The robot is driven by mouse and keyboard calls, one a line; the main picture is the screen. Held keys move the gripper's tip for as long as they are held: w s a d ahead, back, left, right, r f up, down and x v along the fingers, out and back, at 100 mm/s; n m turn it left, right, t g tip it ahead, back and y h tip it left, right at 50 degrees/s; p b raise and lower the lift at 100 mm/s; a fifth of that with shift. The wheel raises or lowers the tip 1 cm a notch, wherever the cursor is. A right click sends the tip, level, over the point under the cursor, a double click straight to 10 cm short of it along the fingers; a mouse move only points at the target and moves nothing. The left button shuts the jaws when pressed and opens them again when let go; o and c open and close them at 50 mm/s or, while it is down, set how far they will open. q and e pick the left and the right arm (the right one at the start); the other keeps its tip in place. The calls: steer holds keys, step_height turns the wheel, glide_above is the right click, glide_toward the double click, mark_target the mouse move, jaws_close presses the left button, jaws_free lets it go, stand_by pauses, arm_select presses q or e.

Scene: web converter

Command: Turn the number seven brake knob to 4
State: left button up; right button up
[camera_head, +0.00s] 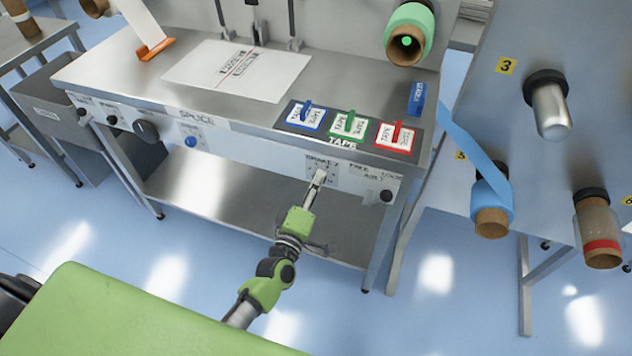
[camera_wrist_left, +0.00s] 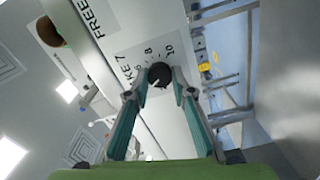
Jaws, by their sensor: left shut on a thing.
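The number seven brake knob (camera_wrist_left: 160,75) is a small round black knob on the front panel of the steel table. In the left wrist view, printed numbers including 8 and 10 stand around it, with part of the label "KE 7". The knob's pointer setting is too small to read. My left gripper (camera_head: 319,177) reaches the "BRAKE 7" dial plate (camera_head: 322,162) in the head view and hides the knob there. In the left wrist view the fingers of this gripper (camera_wrist_left: 160,80) are shut on the knob, one on each side. My right gripper is not in view.
Another black knob (camera_head: 386,196) sits to the right on the same panel, and a larger black knob (camera_head: 146,130) is far left. A lower shelf (camera_head: 240,205) runs beneath.

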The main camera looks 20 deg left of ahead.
arm_select(q)
steer(key=shift+m, duration=0.3)
steer(key=o, duration=1.1)
steer(key=shift+s, duration=0.15)
steer(key=s, duration=1.1)
steer(key=shift+s+a, duration=0.2)
steer(key=shift+s, duration=0.2)
